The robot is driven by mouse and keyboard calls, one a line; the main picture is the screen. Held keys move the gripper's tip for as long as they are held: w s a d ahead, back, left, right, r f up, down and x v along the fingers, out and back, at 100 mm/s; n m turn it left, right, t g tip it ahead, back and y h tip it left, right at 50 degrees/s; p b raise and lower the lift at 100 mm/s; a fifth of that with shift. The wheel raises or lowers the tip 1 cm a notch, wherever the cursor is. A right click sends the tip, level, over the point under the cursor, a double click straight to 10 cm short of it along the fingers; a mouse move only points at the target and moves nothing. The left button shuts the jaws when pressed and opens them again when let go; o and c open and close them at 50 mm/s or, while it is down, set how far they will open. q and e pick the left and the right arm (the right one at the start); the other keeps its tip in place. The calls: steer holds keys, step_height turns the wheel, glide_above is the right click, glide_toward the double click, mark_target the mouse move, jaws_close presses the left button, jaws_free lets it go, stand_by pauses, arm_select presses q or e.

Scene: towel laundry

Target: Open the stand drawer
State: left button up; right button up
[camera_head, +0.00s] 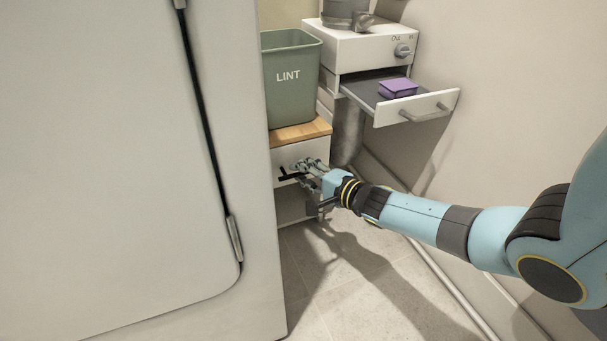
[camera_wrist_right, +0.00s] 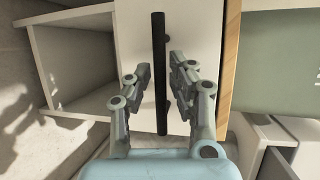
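The stand drawer (camera_head: 283,161) is a white front under a wooden top (camera_head: 303,131), and it looks closed. Its black bar handle (camera_head: 288,176) shows at the front; in the right wrist view the handle (camera_wrist_right: 158,60) runs upright between my fingers. My right gripper (camera_head: 305,172) is at the drawer front with its fingers on either side of the handle. The right wrist view shows the fingers (camera_wrist_right: 160,75) apart, with gaps to the handle on both sides. My left gripper is not in view.
A green LINT bin (camera_head: 291,88) stands on the stand. Behind it, a white unit (camera_head: 364,50) has an open drawer (camera_head: 420,106) holding a purple box (camera_head: 398,88). An open shelf (camera_wrist_right: 82,60) lies below the drawer. A large white door panel (camera_head: 110,150) fills the left.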

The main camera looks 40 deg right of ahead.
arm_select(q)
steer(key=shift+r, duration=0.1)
arm_select(e)
jaws_close()
steer(key=shift+s, duration=0.25)
stand_by(0.3)
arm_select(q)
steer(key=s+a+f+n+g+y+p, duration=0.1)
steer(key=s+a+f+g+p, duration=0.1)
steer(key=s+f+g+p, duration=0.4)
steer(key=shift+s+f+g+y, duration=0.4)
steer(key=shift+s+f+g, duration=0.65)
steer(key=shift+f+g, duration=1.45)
arm_select(e)
steer(key=s+a, duration=0.3)
steer(key=s, duration=1.2)
steer(key=shift+a+f, duration=0.15)
steer(key=shift+a, duration=0.15)
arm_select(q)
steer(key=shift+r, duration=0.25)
